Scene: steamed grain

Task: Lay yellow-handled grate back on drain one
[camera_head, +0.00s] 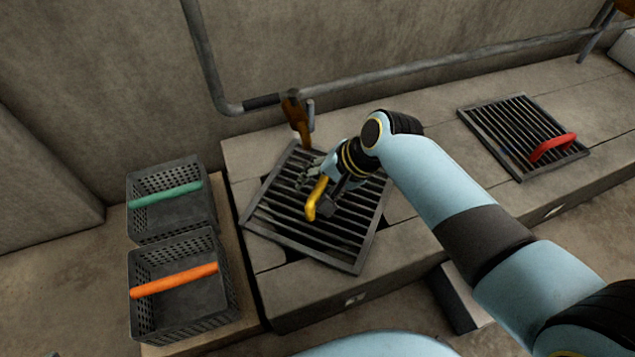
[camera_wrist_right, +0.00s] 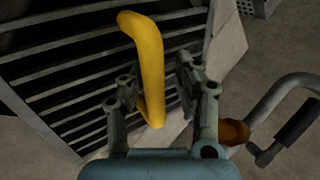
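The grate (camera_head: 357,268) with dark bars lies over the nearer drain in the head view. It sits turned against the opening, with dark gaps showing at its edges. Its yellow handle (camera_head: 315,198) stands up from the bars and also shows in the wrist view (camera_wrist_right: 150,65). My right gripper (camera_head: 322,187) is at the handle. In the wrist view its fingers (camera_wrist_right: 155,95) are spread either side of the handle, with a clear gap on the right side; contact on the left is hard to tell. My left gripper is not in view.
A second grate with a red handle (camera_head: 553,147) lies at the right. Two dark baskets (camera_head: 150,252) at the left carry a green bar (camera_head: 165,195) and an orange bar (camera_head: 174,280). A brown-handled fitting (camera_head: 296,115) and a wall pipe (camera_head: 400,82) are behind the nearer grate.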

